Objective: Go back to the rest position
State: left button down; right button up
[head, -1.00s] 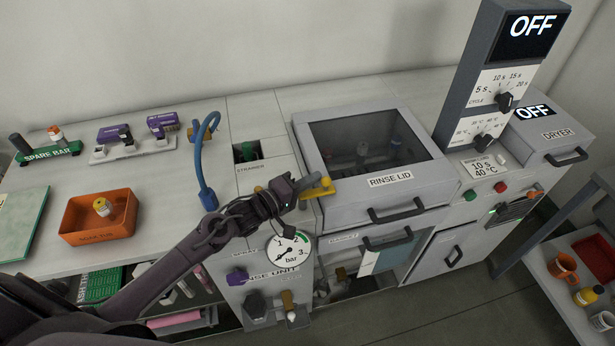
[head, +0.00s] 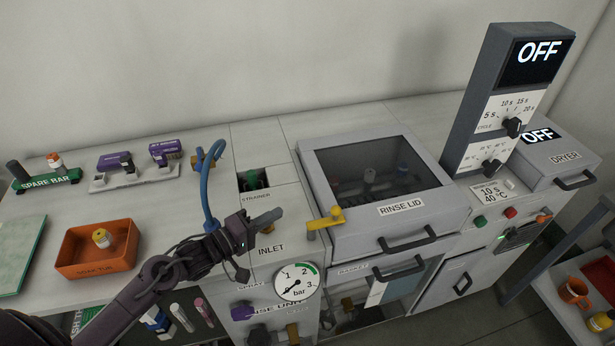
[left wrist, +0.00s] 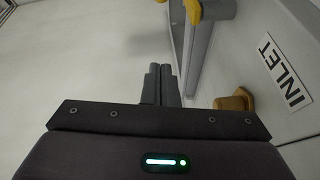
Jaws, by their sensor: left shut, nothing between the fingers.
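My left gripper (head: 266,219) is shut and empty in the head view, held above the rinse unit near the INLET label (head: 271,249). Its two dark fingers are pressed together in the left wrist view (left wrist: 160,84). The yellow inlet handle (head: 327,218) is to the right of the fingertips, with a clear gap between them. In the left wrist view a yellow-topped grey part (left wrist: 199,48) stands to the right of the fingers, apart from them. My right gripper is not in view.
The blue hose (head: 205,188) rises just behind my left gripper. The closed rinse lid (head: 375,180) is to the right, with the dryer (head: 560,155) beyond. An orange tray (head: 96,262) and the spare bar (head: 48,181) are on the left counter.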

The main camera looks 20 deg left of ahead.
pick_arm(q)
jog(key=d+m+y, duration=0.1)
jog(key=f+y, duration=0.1)
jog(key=y, duration=0.1)
jog(key=s+d+f+m+g+y, duration=0.1)
jog(key=shift+d+f+m, duration=0.1)
jog(key=shift+d+m, duration=0.2)
jog(key=s+y, duration=0.1)
jog(key=s+m+g+y, duration=0.2)
jog(key=shift+d+f, duration=0.4)
jog(key=s+d+r+m+g+y, duration=0.15)
jog(key=s+m+g, duration=0.55)
jog(key=s, duration=0.7)
notch_tip(320, 180, down, 33)
jog(key=s+g+b, duration=0.2)
jog(key=s, duration=0.1)
jog(key=s+a+f, duration=0.2)
jog(key=s+f, duration=0.7)
jog(key=s+a+f+g+b, duration=0.1)
jog(key=s+f, duration=0.8)
jog(key=shift+s+a+f+g+y+b, duration=0.3)
jog(key=shift+s+a+y, duration=0.1)
jog(key=shift+y, duration=0.05)
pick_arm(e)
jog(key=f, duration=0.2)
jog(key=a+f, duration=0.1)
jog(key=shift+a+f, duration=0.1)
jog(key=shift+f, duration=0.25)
